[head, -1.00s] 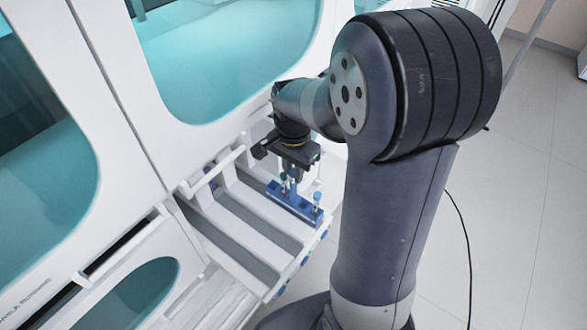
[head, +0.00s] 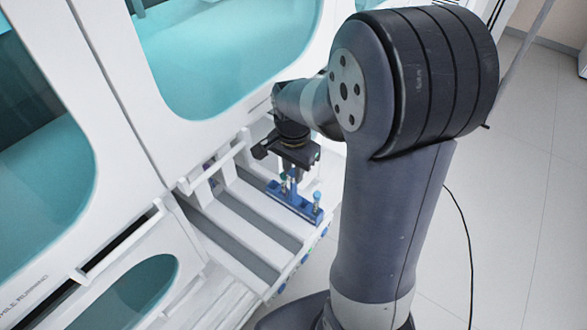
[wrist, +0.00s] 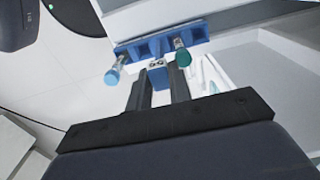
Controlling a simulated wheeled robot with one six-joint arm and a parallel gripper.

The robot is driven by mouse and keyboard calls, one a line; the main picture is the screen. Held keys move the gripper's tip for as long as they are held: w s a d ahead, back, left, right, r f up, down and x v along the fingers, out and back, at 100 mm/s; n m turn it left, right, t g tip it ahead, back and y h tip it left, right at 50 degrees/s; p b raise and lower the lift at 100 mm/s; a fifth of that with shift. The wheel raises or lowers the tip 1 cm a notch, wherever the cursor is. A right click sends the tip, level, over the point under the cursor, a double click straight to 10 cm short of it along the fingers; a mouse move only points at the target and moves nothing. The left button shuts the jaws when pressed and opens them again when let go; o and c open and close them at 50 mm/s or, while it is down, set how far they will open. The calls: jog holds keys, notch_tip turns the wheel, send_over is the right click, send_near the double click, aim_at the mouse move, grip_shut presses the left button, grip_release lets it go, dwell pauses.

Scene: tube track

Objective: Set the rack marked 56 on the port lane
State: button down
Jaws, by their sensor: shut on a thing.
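A blue rack (head: 297,203) holds a few capped tubes, one with a light blue cap (wrist: 112,77) and one with a teal cap (wrist: 182,57). My gripper (wrist: 158,86) is shut on the rack's middle, at a small block with a dark marking that looks like 56. In the head view my gripper (head: 291,175) points down onto the rack. The rack lies lengthwise along the right part of the white laned track (head: 240,220). I cannot tell whether it rests in a lane or hangs just above it. No lane name is readable.
The track has several grey lanes between white ribs, and the lanes left of the rack look empty. A white rail (head: 213,165) crosses its back end, near the white cabinet with teal windows (head: 220,60). Open floor (head: 510,200) lies to the right.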

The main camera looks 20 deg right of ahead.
jog(key=shift+f, duration=0.2)
jog(key=c, duration=1.2)
grip_release()
jog(key=shift+r, duration=0.1)
notch_tip(320, 180, up, 11)
jog(key=shift+f, duration=0.2)
jog(key=shift+f, duration=0.1)
